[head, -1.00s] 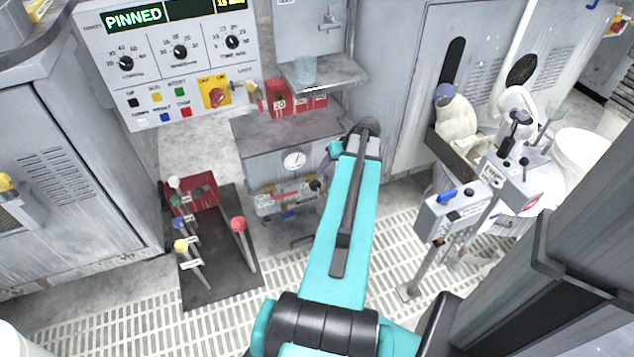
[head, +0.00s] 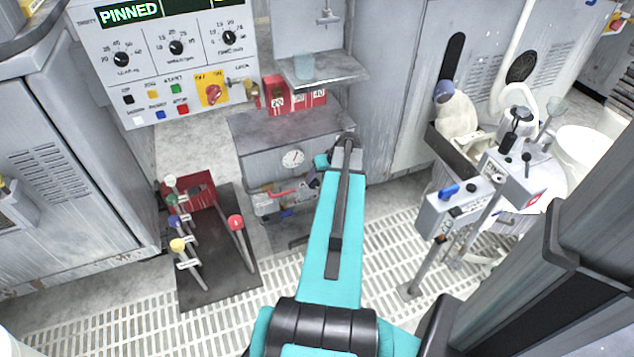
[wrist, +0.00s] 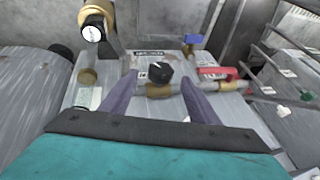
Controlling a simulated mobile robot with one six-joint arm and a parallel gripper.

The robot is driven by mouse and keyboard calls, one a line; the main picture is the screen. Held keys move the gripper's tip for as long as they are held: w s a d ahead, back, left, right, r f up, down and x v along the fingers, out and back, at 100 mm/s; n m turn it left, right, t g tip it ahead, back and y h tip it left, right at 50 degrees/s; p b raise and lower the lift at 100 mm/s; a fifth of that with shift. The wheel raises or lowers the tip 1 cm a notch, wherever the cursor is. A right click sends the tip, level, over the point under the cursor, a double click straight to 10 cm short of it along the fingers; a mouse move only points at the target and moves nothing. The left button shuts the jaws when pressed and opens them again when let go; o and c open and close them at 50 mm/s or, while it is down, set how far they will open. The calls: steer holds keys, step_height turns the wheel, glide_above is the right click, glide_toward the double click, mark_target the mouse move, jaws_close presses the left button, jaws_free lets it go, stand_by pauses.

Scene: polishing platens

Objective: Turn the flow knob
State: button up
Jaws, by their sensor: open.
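The flow knob, a black round knob with a white mark, shows in the wrist view (wrist: 159,72) on a brass fitting of a pipe. My gripper (wrist: 158,85) is open, with one purple-grey finger on each side of the knob and a gap to each. I cannot tell whether the fingertips reach the knob's depth. In the head view my gripper (head: 316,172) is at the right end of the small pipe panel (head: 270,208), below the gauge; the knob is hidden there behind my gripper and arm.
In the head view a gauge (head: 292,158) sits above the pipes and a lever rack (head: 215,250) stands left.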

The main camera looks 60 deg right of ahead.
mark_target(318, 181)
steer(key=shift+b+x, duration=0.3)
steer(key=shift+x, duration=1.5)
steer(key=c, duration=1)
steer(key=shift+d, duration=0.55)
steer(key=shift+c, duration=0.2)
steer(key=shift+s+a, duration=0.15)
steer(key=shift+a, duration=0.15)
steer(key=shift+s+d+f+m+t+y+p, duration=0.1)
steer(key=shift+s+m+t+y+p, duration=0.05)
steer(key=shift+t+y+p, duration=0.35)
steer(key=shift+s+d+f+m+t+y+p, duration=0.1)
steer(key=shift+d+m+t+y+p, duration=0.05)
steer(key=shift+t+y+p, duration=0.35)
steer(key=shift+s+f+m+t+y+p, duration=0.15)
steer(key=shift+m+t+y+p, duration=0.35)
steer(key=shift+t+y, duration=0.55)
steer(key=shift+y, duration=0.25)
